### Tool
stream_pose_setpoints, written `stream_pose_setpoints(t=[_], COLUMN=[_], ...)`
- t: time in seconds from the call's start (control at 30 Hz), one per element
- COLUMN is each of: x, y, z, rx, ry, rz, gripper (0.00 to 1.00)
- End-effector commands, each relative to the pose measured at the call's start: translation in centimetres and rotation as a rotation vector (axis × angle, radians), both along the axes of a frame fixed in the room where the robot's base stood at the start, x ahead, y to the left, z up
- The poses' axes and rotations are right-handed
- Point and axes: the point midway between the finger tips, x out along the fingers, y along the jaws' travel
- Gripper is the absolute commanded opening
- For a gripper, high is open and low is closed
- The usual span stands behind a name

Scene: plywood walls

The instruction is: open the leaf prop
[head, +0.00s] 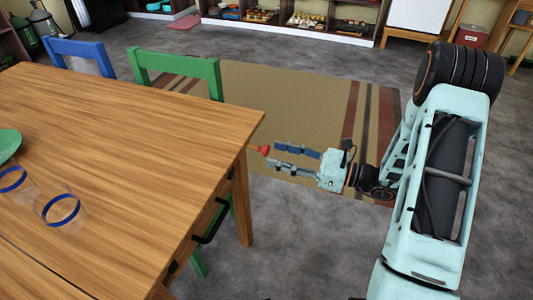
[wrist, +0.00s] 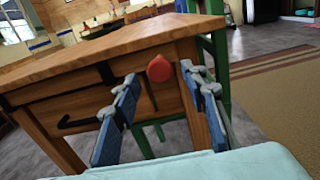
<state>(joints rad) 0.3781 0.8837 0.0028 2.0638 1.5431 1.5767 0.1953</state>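A red knob (head: 264,150) sticks out at the side of the wooden table (head: 140,115), near its corner. In the wrist view the knob (wrist: 160,69) shows just under the tabletop edge, near a table leg. A leaf prop as such is not clearly visible; the knob may belong to it. My gripper (head: 273,155) is open and empty, pointing at the table side. In the wrist view its blue-grey fingers (wrist: 160,75) lie left and right of the knob, which appears between or just beyond the tips. Contact cannot be told.
A black handle (head: 211,222) is on the table side, left of the knob. A green chair (head: 180,70) and a blue chair (head: 82,53) stand at the far side. Glasses (head: 60,212) and a green plate (head: 8,145) are on the table. Open floor lies right of the table.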

Motion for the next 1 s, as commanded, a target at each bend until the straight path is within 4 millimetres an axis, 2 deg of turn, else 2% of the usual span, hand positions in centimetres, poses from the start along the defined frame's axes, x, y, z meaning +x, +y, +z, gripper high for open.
stream_pose_setpoints(t=[0.1, 0.3, 0.63, 1.0], x=[0.6, 1.3, 1.5, 1.5], y=[1.9, 3.7, 4.0, 3.9], z=[-0.2, -0.1, 0.0, 0.0], rx=[-0.002, -0.003, -0.003, -0.003], ry=[-0.002, -0.002, -0.001, -0.001], rz=[0.002, 0.001, -0.001, -0.001], gripper=[0.4, 0.4, 0.4, 0.0])
